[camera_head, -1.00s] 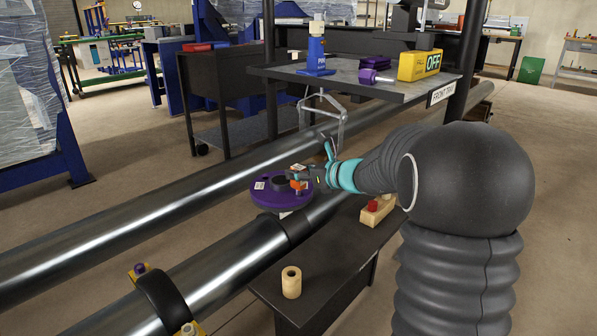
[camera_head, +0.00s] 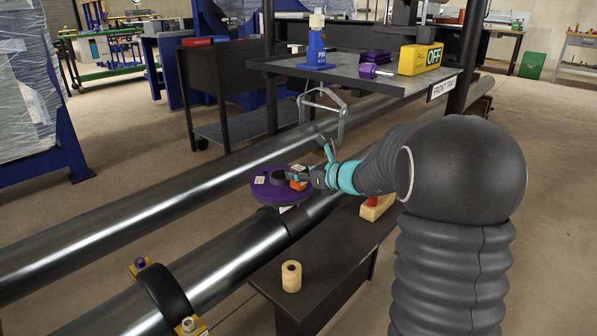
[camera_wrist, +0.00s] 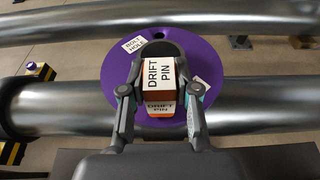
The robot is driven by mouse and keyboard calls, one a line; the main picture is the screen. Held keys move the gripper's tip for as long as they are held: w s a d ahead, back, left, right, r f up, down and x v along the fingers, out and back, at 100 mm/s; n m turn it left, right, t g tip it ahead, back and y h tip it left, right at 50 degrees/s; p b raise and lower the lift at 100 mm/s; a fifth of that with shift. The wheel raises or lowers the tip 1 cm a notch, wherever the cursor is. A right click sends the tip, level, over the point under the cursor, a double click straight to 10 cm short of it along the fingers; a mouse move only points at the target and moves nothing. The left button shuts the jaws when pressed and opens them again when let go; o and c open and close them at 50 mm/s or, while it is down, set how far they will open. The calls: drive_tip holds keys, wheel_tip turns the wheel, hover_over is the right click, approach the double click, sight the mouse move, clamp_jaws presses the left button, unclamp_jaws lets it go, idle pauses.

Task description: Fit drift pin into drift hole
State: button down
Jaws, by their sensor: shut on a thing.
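The drift pin shows in the wrist view as an orange-edged block (camera_wrist: 160,77) with white "DRIFT PIN" labels on two faces. My gripper (camera_wrist: 160,98) is shut on it, one finger on each side. In the head view my gripper (camera_head: 304,180) holds the orange piece (camera_head: 298,185) over the purple round flange (camera_head: 268,193). The flange (camera_wrist: 112,75) lies beneath the pin in the wrist view and carries a "BOLT HOLE" label (camera_wrist: 133,43). The pin's lower end and the drift hole are hidden, so I cannot tell whether the pin is in it.
Two long steel pipes (camera_head: 130,230) run past the flange. A dark bench (camera_head: 325,260) in front holds a tan hollow cylinder (camera_head: 291,276) and a wooden block (camera_head: 377,208) with a red piece. A grey tray (camera_head: 350,78) stands above and behind.

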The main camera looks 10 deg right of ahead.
drive_tip(key=c, duration=0.8)
unclamp_jaws()
drive_tip(key=shift+o, duration=0.2)
drive_tip(key=shift+s+d, duration=0.1)
drive_tip(key=p+v, duration=0.1)
drive_tip(key=v, duration=0.3)
drive_tip(key=shift+s+d+r, duration=0.1)
drive_tip(key=shift+s+d, duration=0.1)
drive_tip(key=shift+s, duration=0.1)
